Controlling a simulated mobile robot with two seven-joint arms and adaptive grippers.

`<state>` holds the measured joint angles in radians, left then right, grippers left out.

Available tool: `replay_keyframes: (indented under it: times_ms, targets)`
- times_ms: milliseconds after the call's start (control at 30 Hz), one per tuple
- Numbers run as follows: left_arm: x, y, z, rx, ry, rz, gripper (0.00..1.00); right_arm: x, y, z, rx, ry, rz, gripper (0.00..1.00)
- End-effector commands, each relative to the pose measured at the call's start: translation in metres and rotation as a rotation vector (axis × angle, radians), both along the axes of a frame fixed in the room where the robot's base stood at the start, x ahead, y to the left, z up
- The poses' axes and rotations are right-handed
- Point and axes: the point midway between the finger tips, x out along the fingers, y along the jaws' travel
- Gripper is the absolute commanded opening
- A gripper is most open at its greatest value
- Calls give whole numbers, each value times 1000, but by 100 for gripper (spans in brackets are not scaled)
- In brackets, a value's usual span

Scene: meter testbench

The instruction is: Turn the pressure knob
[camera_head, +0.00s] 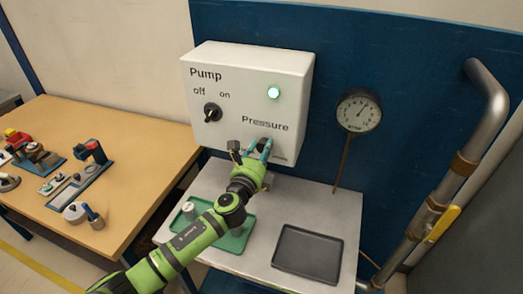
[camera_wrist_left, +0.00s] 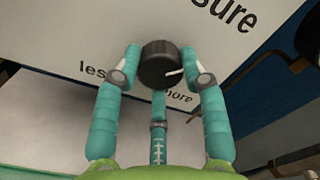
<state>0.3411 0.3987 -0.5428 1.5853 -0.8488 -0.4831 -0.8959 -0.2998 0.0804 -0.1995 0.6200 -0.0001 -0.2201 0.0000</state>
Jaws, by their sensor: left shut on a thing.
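The black pressure knob (camera_wrist_left: 159,64) sits on the white panel box (camera_head: 250,90), under the word "Pressure". In the left wrist view its white pointer mark aims to the right, toward "more". My left gripper (camera_head: 251,150) reaches up to the lower right of the box. Its teal fingers (camera_wrist_left: 165,75) stand on both sides of the knob and are shut on it. In the head view the fingers mostly hide the knob. My right gripper is in neither view.
The pump switch (camera_head: 212,112) and a lit green lamp (camera_head: 273,92) are on the box. A round gauge (camera_head: 358,111) hangs to its right. Below are a green tray (camera_head: 237,243) and an empty dark tray (camera_head: 308,254). A wooden table (camera_head: 130,150) with tools stands left; pipes (camera_head: 480,130) stand right.

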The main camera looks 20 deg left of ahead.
Motion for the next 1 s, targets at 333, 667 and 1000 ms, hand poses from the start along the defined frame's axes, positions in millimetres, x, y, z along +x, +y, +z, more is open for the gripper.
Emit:
replay_keyframes:
  times_ms: [333,667,1000]
  targets:
    - [0,-1,1,-2,-2,-1,66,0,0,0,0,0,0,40]
    - [-9,1,-1,-1,1,-1,66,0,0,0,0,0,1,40]
    - [-75,2,-2,-2,3,-3,66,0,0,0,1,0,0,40]
